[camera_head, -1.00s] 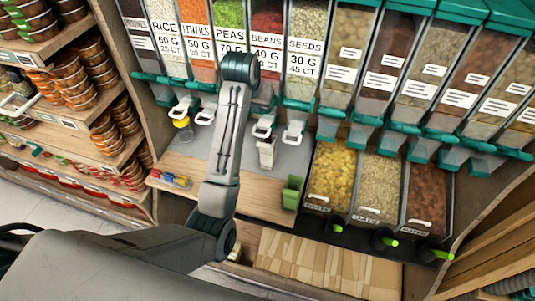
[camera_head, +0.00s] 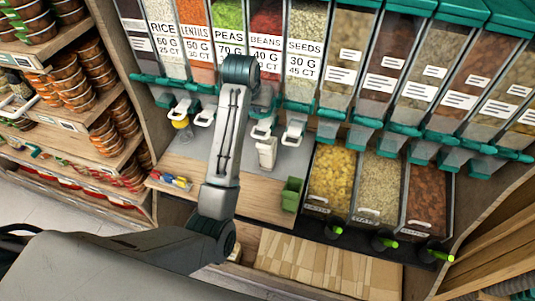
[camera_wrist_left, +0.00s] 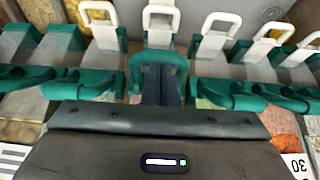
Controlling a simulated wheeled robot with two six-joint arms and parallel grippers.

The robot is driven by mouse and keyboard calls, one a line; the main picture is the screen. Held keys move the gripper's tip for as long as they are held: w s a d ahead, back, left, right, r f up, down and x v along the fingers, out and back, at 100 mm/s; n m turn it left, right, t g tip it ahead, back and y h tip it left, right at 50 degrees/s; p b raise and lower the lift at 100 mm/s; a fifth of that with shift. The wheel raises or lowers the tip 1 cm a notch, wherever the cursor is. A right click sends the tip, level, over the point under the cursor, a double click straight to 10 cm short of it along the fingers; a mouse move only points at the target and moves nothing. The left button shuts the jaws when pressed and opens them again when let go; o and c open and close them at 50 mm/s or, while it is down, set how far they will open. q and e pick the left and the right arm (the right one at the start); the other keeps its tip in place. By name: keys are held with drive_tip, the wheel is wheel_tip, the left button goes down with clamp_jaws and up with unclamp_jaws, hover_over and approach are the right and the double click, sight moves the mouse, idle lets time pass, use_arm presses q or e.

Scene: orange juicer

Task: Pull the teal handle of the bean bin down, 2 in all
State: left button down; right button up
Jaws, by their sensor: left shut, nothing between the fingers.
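The bean bin (camera_head: 266,22) stands in the row of clear bins and holds red beans behind a BEANS label. Its teal handle (camera_head: 264,104) is partly hidden by my left arm in the head view. In the left wrist view a teal loop handle (camera_wrist_left: 160,56) is in the middle, tipped further toward the white chute lever than its neighbours. My left gripper (camera_wrist_left: 162,84) is shut and empty, its dark fingers at that loop; I cannot tell how firmly they touch it. The fingers are hidden behind my wrist in the head view. My right gripper is out of view.
A white container (camera_head: 266,153) stands below the bean chute. Neighbouring bins have teal handles close on both sides. Open bins (camera_head: 331,170) lie to the right, and shelves of jars (camera_head: 70,88) to the left.

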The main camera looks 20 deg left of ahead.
use_arm(q)
drive_tip(key=shift+w+r, duration=0.3)
drive_tip(key=shift+r, duration=0.55)
drive_tip(key=shift+w+r, duration=0.2)
drive_tip(key=shift+r, duration=0.45)
drive_tip(key=shift+w+r, duration=0.25)
drive_tip(key=shift+r, duration=0.4)
drive_tip(key=shift+w+r, duration=0.2)
drive_tip(key=shift+r, duration=0.45)
drive_tip(key=shift+s+f, duration=0.1)
drive_tip(key=shift+f, duration=0.05)
